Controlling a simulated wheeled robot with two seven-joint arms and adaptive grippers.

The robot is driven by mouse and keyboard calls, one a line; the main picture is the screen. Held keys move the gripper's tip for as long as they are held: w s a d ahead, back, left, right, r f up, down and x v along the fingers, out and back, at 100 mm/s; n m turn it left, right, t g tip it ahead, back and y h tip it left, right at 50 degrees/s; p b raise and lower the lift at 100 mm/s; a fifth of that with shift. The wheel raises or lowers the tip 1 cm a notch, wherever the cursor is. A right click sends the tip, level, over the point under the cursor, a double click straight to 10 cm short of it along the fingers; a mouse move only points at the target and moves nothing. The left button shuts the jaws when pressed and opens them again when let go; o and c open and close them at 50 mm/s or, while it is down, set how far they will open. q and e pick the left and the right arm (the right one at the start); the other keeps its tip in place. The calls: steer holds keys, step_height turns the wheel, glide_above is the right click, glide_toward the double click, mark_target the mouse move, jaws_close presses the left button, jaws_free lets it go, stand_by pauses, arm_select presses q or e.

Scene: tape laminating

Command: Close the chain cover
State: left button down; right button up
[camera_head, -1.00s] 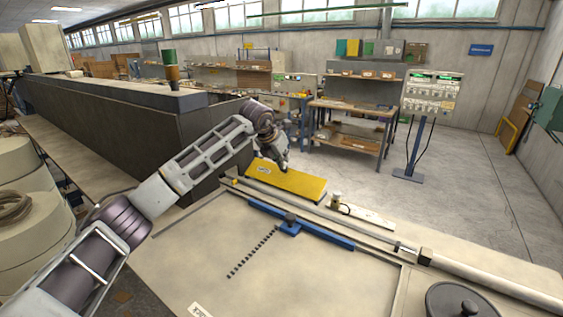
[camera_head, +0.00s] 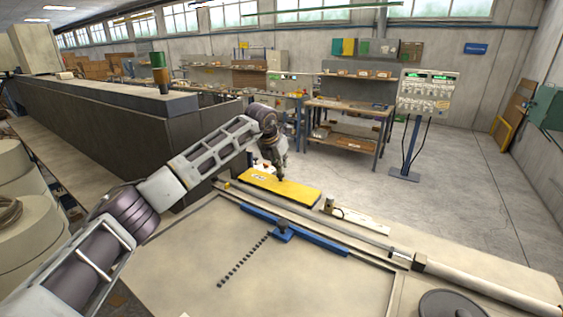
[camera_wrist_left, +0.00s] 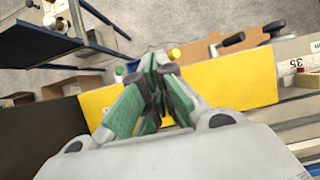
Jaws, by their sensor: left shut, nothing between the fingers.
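The chain cover appears to be the yellow plate (camera_head: 295,188), which lies flat along the far edge of the machine's beige top. My left gripper (camera_head: 281,178) is at the end of the arm reaching in from the left, right over the yellow plate. Its fingers are shut and empty. In the left wrist view the green-padded fingers (camera_wrist_left: 161,65) are together in front of the yellow plate (camera_wrist_left: 235,80), and they hide its middle. I cannot tell whether the fingertips touch the plate. My right gripper is not in view.
A blue bar (camera_head: 315,239) with a small dark knob lies across the beige top (camera_head: 200,255). A long rail runs beside the yellow plate. A control panel on a stand (camera_head: 427,92) and a workbench (camera_head: 345,105) stand beyond, with open grey floor between.

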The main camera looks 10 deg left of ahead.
arm_select(q)
steer(key=shift+w+d+f, duration=0.1)
steer(key=shift+w, duration=0.1)
steer(key=shift+s, duration=0.2)
steer(key=v, duration=1.2)
stand_by(0.3)
steer(key=shift+s, duration=0.1)
stand_by(0.4)
